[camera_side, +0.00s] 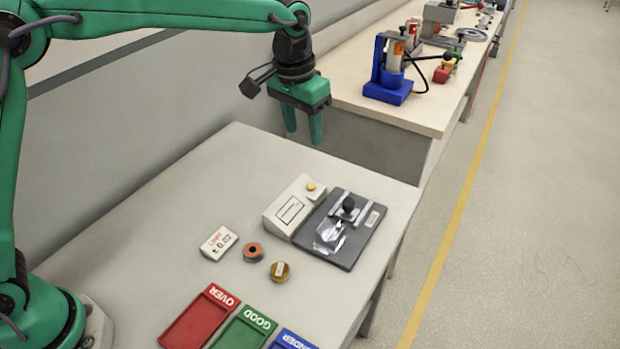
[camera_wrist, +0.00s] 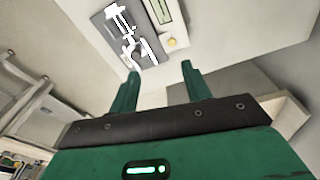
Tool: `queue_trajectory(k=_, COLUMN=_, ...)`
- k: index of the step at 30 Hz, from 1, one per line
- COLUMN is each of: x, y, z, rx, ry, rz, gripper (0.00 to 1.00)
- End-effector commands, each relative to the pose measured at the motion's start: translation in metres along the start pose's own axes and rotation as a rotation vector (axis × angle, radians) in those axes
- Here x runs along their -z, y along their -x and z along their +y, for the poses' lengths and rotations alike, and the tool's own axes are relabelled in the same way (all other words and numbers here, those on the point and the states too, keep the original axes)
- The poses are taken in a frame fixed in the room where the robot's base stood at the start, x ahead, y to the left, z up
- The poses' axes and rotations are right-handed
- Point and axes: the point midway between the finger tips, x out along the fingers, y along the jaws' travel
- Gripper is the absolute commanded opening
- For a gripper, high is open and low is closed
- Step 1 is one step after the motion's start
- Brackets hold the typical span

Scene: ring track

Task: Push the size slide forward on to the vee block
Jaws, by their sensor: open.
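The measuring fixture is a dark plate (camera_side: 365,252) near the right edge of the table, with a slide that has a black round knob (camera_side: 348,204) and a shiny metal vee block (camera_side: 329,235) in front of it. My gripper (camera_side: 302,135) is open and empty, pointing down, above and behind the fixture past the table's far edge. In the wrist view my gripper's two fingers (camera_wrist: 160,83) stand apart with nothing between them. The fixture's dark plate (camera_wrist: 106,24) shows at the top of that view, its bright metal parts washed out, so the slide's exact position on it is unclear.
A readout box (camera_side: 293,206) with a yellow button stands left of the plate. A limit card (camera_side: 219,243), a reddish ring (camera_side: 253,251) and a brass ring (camera_side: 280,271) lie nearby. Red (camera_side: 191,326), green (camera_side: 240,334) and blue trays are in front. Another bench (camera_side: 400,114) stands behind.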

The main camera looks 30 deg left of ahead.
Motion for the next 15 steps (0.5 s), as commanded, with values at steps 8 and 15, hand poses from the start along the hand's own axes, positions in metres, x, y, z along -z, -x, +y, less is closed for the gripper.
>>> queue_trajectory(k=8, x=0.030, y=-0.057, z=0.043, rx=0.006, ry=-0.038, rz=-0.068, gripper=0.48)
queue_trajectory(k=15, x=0.042, y=-0.096, z=0.070, rx=0.013, ry=-0.058, rz=-0.108, gripper=0.48)
